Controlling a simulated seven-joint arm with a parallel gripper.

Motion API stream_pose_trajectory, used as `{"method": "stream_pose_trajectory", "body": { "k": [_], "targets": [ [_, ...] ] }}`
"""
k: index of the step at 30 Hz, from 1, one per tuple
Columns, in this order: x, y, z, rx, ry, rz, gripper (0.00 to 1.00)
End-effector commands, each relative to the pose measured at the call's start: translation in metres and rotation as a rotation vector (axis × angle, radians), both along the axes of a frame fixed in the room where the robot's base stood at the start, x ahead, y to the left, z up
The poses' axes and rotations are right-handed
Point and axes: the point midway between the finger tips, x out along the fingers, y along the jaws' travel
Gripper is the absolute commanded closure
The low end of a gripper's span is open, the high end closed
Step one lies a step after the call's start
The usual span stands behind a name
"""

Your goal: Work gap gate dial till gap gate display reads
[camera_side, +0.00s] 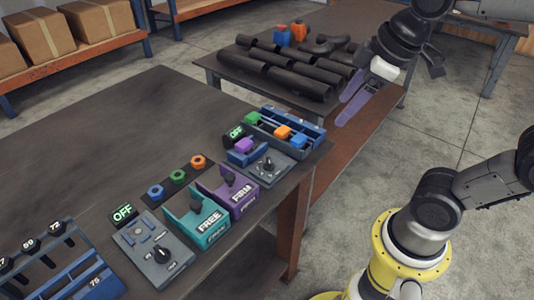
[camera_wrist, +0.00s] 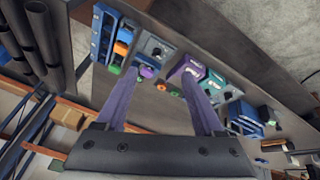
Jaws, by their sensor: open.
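Two grey control panels with black dials lie on the dark workbench (camera_side: 110,120). The near panel (camera_side: 140,240) has a black dial (camera_side: 162,255) and a green-lit display (camera_side: 123,213) reading OFF. The far panel (camera_side: 275,174) has a dial (camera_side: 267,164); a second display (camera_side: 236,132) beside it also reads OFF. I cannot tell which dial is the gap gate's. My gripper (camera_side: 345,108) has purple fingers, is open and empty, and hangs right of the bench, away from both dials. In the wrist view its fingers (camera_wrist: 162,78) frame the bench from above.
A teal box (camera_side: 196,220) marked FREE and a purple box (camera_side: 228,190) marked FIRM stand between the panels. A blue tray (camera_side: 300,122) holds coloured blocks at the far end. Black pipes (camera_side: 290,80) cover the rear table. The bench's left part is clear.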

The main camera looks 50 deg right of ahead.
Motion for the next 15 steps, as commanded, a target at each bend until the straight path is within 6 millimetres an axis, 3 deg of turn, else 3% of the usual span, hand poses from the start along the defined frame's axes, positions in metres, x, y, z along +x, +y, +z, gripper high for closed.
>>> {"method": "stream_pose_trajectory", "body": {
  "k": [8, 15],
  "targets": [
    [0.083, 0.006, -0.001, -0.077, 0.163, 0.231, 0.30],
    [0.149, 0.014, -0.039, -0.091, 0.309, 0.343, 0.30]
  ]
}}
